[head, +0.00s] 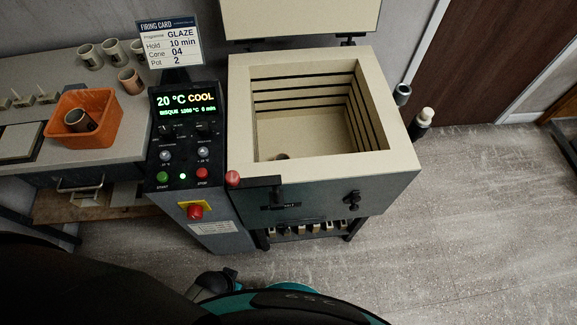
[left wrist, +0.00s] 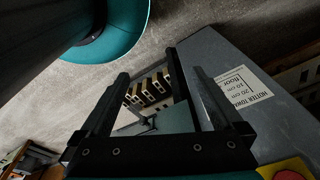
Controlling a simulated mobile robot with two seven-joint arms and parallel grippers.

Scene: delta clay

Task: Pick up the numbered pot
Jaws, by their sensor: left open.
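The firing card (head: 170,44) above the control panel reads GLAZE, Hold 10 min, Cone 04, Pot 2. Several small pots (head: 88,57) stand at the back of the left bench, one of them a browner pot (head: 130,80) nearer the panel. Another pot (head: 77,120) lies tilted in an orange basket (head: 98,104). I cannot read a number on any pot. My left gripper (left wrist: 162,85) is open in the left wrist view, with nothing between its fingers, near the kiln's lower side. My right gripper is not in view.
The kiln (head: 398,130) stands open, its lid (head: 300,18) raised; a small dark shape shows at its inner front edge. The control panel (head: 186,140) reads 20 °C COOL. The left bench (head: 135,145) has a drawer below. Floor (head: 480,210) is clear at right.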

